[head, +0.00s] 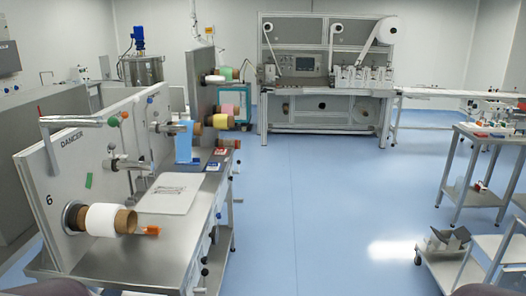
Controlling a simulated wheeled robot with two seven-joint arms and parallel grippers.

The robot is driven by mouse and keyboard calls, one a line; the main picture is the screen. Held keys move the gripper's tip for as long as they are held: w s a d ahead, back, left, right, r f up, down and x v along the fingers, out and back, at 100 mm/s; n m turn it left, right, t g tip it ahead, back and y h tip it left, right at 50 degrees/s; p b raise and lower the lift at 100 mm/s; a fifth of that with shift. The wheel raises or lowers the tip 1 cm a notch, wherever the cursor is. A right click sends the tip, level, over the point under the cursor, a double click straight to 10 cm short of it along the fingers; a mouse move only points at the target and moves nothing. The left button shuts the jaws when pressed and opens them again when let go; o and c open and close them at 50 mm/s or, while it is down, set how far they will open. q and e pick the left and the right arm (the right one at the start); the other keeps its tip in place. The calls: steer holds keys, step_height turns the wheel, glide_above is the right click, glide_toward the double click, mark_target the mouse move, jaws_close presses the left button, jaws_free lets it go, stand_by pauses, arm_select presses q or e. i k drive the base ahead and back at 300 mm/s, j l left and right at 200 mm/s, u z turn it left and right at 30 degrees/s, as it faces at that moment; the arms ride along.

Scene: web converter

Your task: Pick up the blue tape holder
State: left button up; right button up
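No thing here can be surely told as the blue tape holder. A flat blue upright piece (184,142) shows on the web machine at the left, beside a horizontal spindle and a yellow-and-brown roll. Small blue-and-white (212,167) and red-and-white items lie on the steel bench near it. Neither of my grippers shows in the head view. Only dark rounded parts, probably my own, show at the bottom left and bottom right edges.
The steel bench (150,262) carries an upright panel with a white roll (101,220) and a white sheet (167,196). A large converter (325,75) stands at the back. Carts (484,165) stand at the right. The blue floor (320,220) between is clear.

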mark_target(211, 165)
steer(key=i, duration=2.65)
steer(key=i+l+u, duration=0.25)
steer(key=i+u, duration=0.2)
steer(key=i, duration=0.2)
steer(key=i+l+u, duration=1.45)
steer(key=l, duration=0.5)
steer(key=k+j, duration=0.05)
